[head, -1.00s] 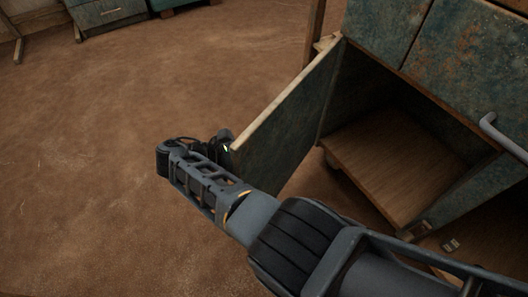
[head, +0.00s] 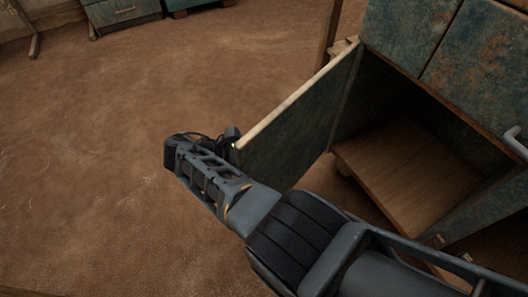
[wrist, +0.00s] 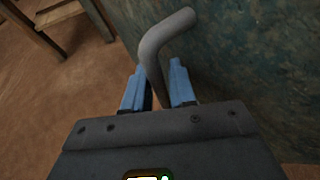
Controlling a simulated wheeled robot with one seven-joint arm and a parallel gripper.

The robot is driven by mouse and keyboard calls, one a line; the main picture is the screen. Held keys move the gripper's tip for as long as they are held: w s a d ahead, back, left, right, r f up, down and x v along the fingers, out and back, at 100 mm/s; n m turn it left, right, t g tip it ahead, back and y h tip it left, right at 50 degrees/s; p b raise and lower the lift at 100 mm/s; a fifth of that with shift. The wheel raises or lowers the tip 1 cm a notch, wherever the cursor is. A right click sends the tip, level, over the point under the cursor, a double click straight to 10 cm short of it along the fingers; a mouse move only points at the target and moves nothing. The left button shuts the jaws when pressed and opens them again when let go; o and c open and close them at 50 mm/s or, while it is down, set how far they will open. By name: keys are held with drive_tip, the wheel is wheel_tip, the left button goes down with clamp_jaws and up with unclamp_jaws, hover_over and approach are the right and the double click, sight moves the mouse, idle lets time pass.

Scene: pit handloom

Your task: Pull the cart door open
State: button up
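The cart door (head: 300,125) is a worn blue-green panel with a pale wooden edge. In the head view it stands swung well out from the cart (head: 405,30), and the compartment behind it is exposed. My gripper is at the door's free end in the head view, mostly hidden there by my own wrist. In the wrist view, the grey bent door handle (wrist: 165,35) passes between the two blue fingers of my gripper (wrist: 158,84). The fingers are close on both sides of the handle and appear closed on it. The door face fills the right of that view.
The compartment has a bare wooden floor (head: 410,175). Another grey handle (head: 515,143) is at the right. A drawer cabinet (head: 120,10) stands far back left. Brown floor (head: 90,150) left of the door is clear. A wooden frame (wrist: 60,20) shows in the wrist view.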

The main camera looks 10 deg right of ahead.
drive_tip(key=b+v, duration=0.1)
drive_tip(key=v, duration=0.6)
drive_tip(key=shift+a, duration=0.35)
drive_tip(key=shift+r, duration=0.15)
drive_tip(key=shift+c, duration=0.4)
